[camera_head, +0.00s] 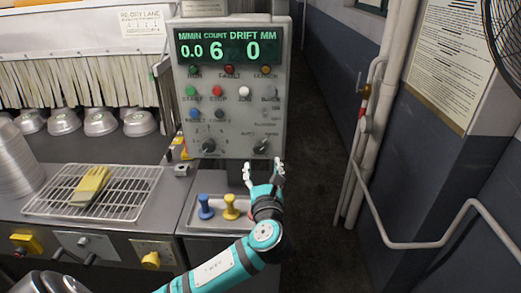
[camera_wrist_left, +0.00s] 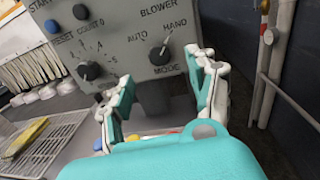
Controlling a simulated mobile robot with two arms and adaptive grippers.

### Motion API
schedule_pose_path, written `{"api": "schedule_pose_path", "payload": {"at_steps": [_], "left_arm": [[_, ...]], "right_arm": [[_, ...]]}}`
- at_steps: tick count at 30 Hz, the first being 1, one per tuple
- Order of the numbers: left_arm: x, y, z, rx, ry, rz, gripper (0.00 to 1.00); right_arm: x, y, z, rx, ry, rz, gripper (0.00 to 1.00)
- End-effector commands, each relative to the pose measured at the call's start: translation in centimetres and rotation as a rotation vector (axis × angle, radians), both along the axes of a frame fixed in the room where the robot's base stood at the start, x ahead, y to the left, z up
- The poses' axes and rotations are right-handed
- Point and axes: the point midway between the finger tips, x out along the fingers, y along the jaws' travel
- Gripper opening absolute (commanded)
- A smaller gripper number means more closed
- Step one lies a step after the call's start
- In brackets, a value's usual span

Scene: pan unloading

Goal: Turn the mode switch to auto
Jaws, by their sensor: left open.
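The mode switch (camera_head: 261,146) is a dark rotary knob at the lower right of the grey control panel (camera_head: 184,105). In the left wrist view the mode switch (camera_wrist_left: 161,55) sits above the MODE label. Its pointer tilts up and right, toward HAND; AUTO is marked to its upper left. My left gripper (camera_head: 264,170) is open and empty, just below the switch in the head view. In the left wrist view the gripper (camera_wrist_left: 163,76) has a finger on either side, with the knob visible between and above them, apart from both. My right gripper is not in view.
Another knob (camera_head: 208,146) is left of the switch, below several coloured buttons. Blue (camera_head: 205,207) and yellow (camera_head: 230,206) pegs stand below the panel. A wire rack (camera_head: 128,208) holds yellow gloves (camera_head: 91,185). Pipes (camera_head: 374,130) run along the right wall.

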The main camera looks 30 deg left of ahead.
Motion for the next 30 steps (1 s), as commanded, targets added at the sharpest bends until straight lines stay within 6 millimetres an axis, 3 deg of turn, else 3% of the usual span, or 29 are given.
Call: {"api": "schedule_pose_path", "payload": {"at_steps": [10, 24, 30], "left_arm": [[5.2, 3.9, 0.1, 0.0, 0.001, 0.0, 0.59], [6.3, 4.8, -0.1, -0.002, 0.001, -0.001, 0.59], [6.3, 4.8, -0.1, -0.002, 0.001, -0.001, 0.34]], "right_arm": [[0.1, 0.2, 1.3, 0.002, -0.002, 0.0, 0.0], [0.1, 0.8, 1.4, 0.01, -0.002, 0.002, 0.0], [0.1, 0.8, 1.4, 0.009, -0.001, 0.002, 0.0]]}}
